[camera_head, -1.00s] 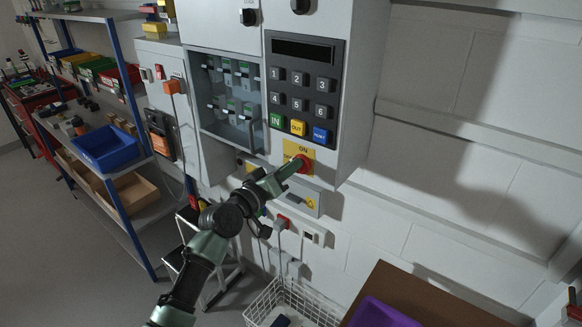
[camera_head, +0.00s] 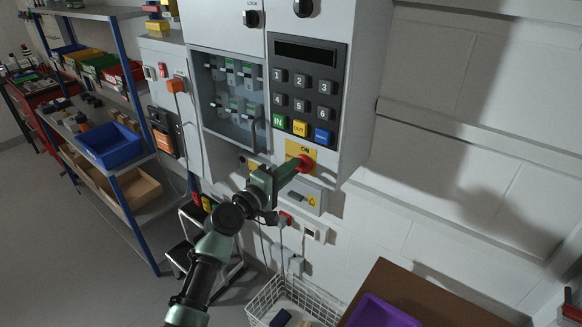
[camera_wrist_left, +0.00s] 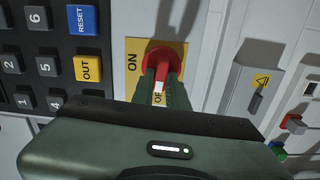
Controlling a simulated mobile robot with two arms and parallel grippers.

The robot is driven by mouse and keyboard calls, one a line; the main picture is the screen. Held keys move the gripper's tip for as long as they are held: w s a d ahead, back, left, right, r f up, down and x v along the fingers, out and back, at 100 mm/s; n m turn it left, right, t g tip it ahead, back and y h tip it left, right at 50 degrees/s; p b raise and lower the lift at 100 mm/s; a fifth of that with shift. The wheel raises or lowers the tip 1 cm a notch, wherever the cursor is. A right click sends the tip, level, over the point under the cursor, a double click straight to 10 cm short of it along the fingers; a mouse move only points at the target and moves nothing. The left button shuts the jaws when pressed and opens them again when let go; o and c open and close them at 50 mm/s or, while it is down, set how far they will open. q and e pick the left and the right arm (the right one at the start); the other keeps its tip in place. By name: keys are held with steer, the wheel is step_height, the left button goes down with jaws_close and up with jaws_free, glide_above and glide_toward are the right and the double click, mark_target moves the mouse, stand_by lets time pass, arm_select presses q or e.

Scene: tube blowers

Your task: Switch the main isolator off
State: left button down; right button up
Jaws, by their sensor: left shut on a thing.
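The main isolator is a red rotary handle (camera_head: 305,163) on a yellow plate (camera_head: 311,152) marked ON, low on the grey cabinet under the keypad. In the left wrist view the red handle (camera_wrist_left: 163,57) sits on the yellow plate (camera_wrist_left: 136,54), with ON readable and part of a second label showing between the fingers. My left gripper (camera_head: 297,166) is shut on the red handle; in the wrist view its two green fingers (camera_wrist_left: 161,85) lie on either side of the handle's grip, hiding part of it. My right gripper is in neither view.
The keypad (camera_head: 303,95) is just above the isolator. A grey box with a small lever (camera_head: 308,198) is just below it. A wire basket (camera_head: 290,303), a purple tray (camera_head: 384,312) and a brown tabletop (camera_head: 380,280) stand lower down. Shelves with bins (camera_head: 107,146) are at left.

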arm_select(q)
steer(key=shift+f+n, duration=0.15)
steer(key=shift+n, duration=0.35)
steer(key=c, duration=1.4)
jaws_free()
steer(key=b+v, duration=0.1)
steer(key=v, duration=0.7)
